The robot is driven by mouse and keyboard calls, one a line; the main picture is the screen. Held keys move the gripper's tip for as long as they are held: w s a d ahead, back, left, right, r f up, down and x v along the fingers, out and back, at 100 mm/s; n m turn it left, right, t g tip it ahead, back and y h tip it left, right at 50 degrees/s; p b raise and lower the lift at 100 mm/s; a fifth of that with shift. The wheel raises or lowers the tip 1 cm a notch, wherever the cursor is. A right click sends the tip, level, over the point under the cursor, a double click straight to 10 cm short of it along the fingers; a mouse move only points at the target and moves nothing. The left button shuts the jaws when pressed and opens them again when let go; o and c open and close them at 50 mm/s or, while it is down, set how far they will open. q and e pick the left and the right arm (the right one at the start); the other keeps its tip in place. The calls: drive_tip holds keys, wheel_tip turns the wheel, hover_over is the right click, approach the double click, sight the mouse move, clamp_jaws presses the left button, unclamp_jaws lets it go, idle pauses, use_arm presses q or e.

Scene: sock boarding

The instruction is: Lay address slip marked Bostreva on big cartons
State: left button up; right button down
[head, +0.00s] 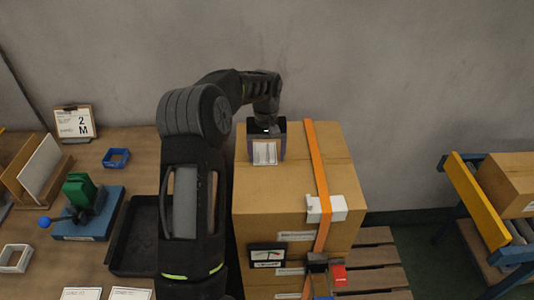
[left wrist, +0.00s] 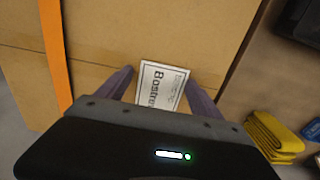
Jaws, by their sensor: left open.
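A white address slip (left wrist: 161,85) lies flat on top of the big carton stack (head: 284,199); in the left wrist view its large print begins "Bostre", the rest hidden by my gripper. The slip also shows in the head view (head: 265,153), near the carton's back left edge. My left gripper (head: 266,146) is over the slip, pointing down. Its fingers (left wrist: 159,82) stand apart on either side of the slip. An orange strap (head: 318,172) runs over the stack to the right of the slip. My right gripper is not in view.
The left table holds a black tray (head: 133,235), a green device (head: 84,192) and a blue frame (head: 116,158). A roller conveyor with a carton (head: 507,183) stands right.

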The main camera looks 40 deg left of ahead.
sight(265, 160)
use_arm(q)
drive_tip(key=shift+s+a+f, duration=0.2)
drive_tip(key=shift+s+f, duration=0.15)
drive_tip(key=shift+s, duration=0.05)
drive_tip(key=shift+r, duration=0.1)
drive_tip(key=shift+a+r+p, duration=0.1)
drive_tip(key=shift+r+p, duration=0.2)
drive_tip(key=shift+p, duration=0.05)
drive_tip(key=shift+a+r, duration=0.1)
drive_tip(key=shift+r, duration=0.2)
wheel_tip(265, 160, up, 12)
drive_tip(key=shift+w+d+f+b, duration=0.15)
drive_tip(key=shift+w+d+b, duration=0.05)
drive_tip(key=shift+b, duration=0.2)
